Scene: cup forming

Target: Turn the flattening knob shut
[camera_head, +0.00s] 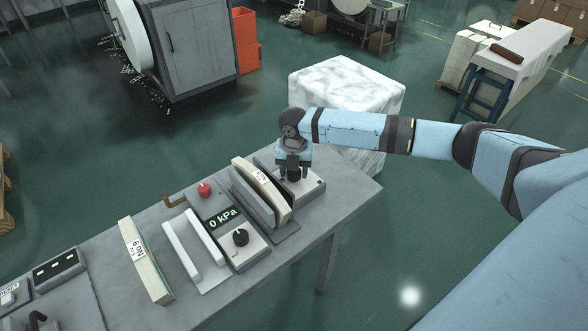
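A black knob (294,176) sits on a light grey control box (314,187) near the right end of the bench. A second black knob (241,237) stands on a panel next to a display (223,218) reading "0 kPa". No label tells me which knob is the flattening one. My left gripper is not in view.
A stack marked "NO 5" (262,182) stands between dark plates left of my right gripper. A wrapped white block (347,85) stands behind the bench.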

